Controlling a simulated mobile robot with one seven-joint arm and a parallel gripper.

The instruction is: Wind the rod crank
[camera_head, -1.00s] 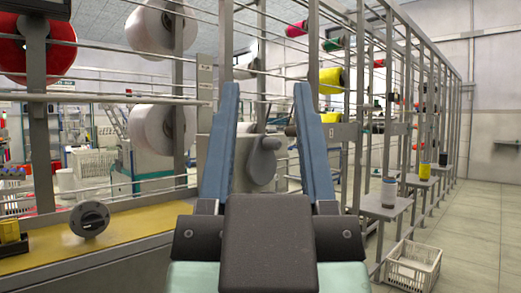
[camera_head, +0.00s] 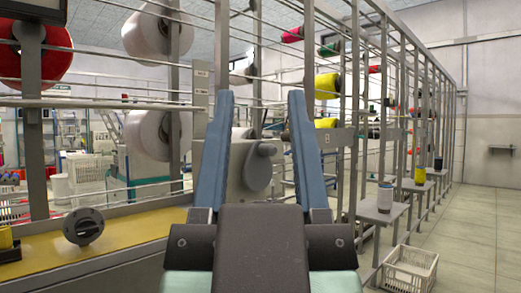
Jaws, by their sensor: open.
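My gripper (camera_head: 261,95) is in the middle of the view, its two long blue fingers spread wide and pointing away from me. It is open with nothing between the fingers. Beyond it, seen through the gap, a grey rounded crank-like part (camera_head: 258,172) with a short rod or knob (camera_head: 267,149) sits on a pale machine housing. I cannot tell for sure that it is the rod crank. It appears farther off than the fingertips and not touched by them. The left finger covers part of the housing.
A yellow-topped bench (camera_head: 130,233) with a dark round knob (camera_head: 83,226) lies at left. Large white bobbins (camera_head: 157,32) and a red bobbin (camera_head: 40,50) hang on the rack. A metal frame (camera_head: 355,120) stands right of my gripper; a white crate (camera_head: 408,270) sits on the floor, with free floor right of it.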

